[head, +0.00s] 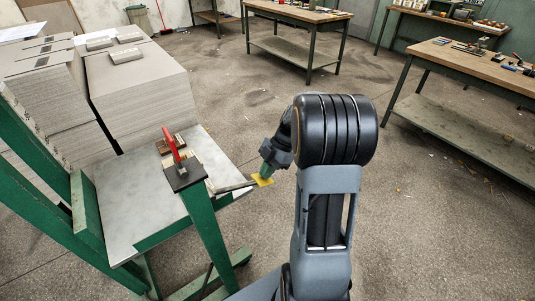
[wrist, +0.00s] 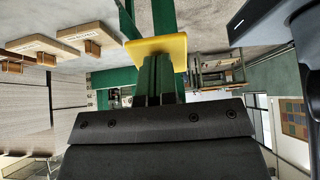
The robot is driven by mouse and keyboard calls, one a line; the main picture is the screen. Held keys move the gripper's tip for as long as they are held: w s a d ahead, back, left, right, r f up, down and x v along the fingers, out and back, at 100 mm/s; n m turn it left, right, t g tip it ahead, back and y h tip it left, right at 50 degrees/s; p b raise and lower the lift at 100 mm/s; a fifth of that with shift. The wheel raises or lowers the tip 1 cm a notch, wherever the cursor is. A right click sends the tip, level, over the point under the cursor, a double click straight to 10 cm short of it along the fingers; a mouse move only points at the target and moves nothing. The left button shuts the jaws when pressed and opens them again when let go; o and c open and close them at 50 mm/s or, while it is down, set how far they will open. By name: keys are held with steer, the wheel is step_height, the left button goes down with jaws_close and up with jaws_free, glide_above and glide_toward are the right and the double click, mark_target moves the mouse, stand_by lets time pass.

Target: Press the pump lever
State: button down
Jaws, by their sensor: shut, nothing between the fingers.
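The pump lever (head: 234,187) is a dark bar at the right side of the green stand, with a yellow pad (head: 262,180) at its outer end. My gripper (head: 266,172) points down over the pad, its fingers closed and empty. In the wrist view the green fingers (wrist: 158,75) are together and their tips meet the yellow pad (wrist: 155,46). They look in contact or nearly so; I cannot tell whether they press on it. The fingers hide part of the pad, and the bar does not show clearly in the wrist view.
A red handle (head: 171,144) stands on a dark plate on the stand, beside the grey tabletop (head: 125,208). Stacks of greyboard (head: 140,95) stand at the back left. Workbenches (head: 300,14) are at the back and right.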

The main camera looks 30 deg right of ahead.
steer(key=shift+s+f+b, duration=0.15)
steer(key=shift+f+b, duration=0.15)
steer(key=shift+f, duration=0.4)
steer(key=p+v, duration=0.2)
steer(key=v, duration=1.2)
steer(key=shift+w+d+p, duration=0.2)
steer(key=shift+d+p, duration=0.1)
steer(key=shift+d, duration=0.15)
stand_by(2.1)
